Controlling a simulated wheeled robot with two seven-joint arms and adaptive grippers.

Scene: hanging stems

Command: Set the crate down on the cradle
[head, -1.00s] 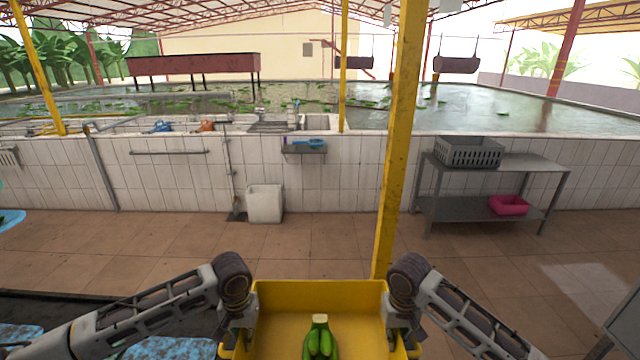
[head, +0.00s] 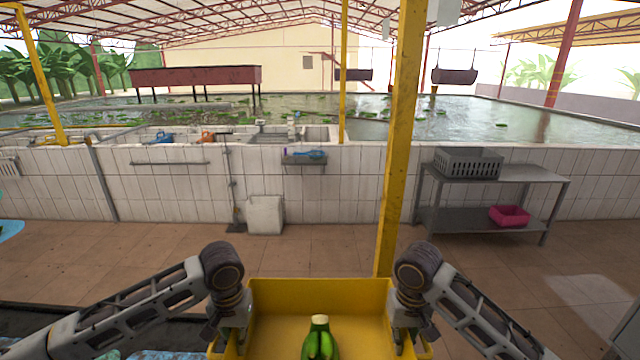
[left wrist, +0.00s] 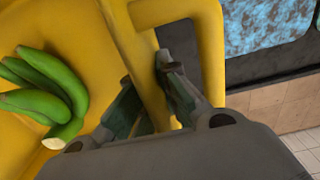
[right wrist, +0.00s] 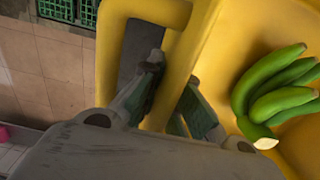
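The yellow crate (head: 320,292) is at the bottom middle of the head view, in front of me, with a bunch of green bananas (head: 320,340) inside. My left gripper (head: 230,332) is at its left side. In the left wrist view its fingers (left wrist: 155,88) close around a yellow bar of the crate (left wrist: 208,60). My right gripper (head: 408,332) is at the right side. In the right wrist view its fingers (right wrist: 170,95) close around the matching bar (right wrist: 190,55). The crate's underside is hidden. I cannot make out the cradle in any view.
A yellow post (head: 402,150) stands just beyond the crate. A metal table (head: 530,168) with a grey crate (head: 468,163) and a pink basin (head: 509,215) is at the right. A white bin (head: 265,215) stands by the tiled wall. Tiled floor (head: 130,250) lies between.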

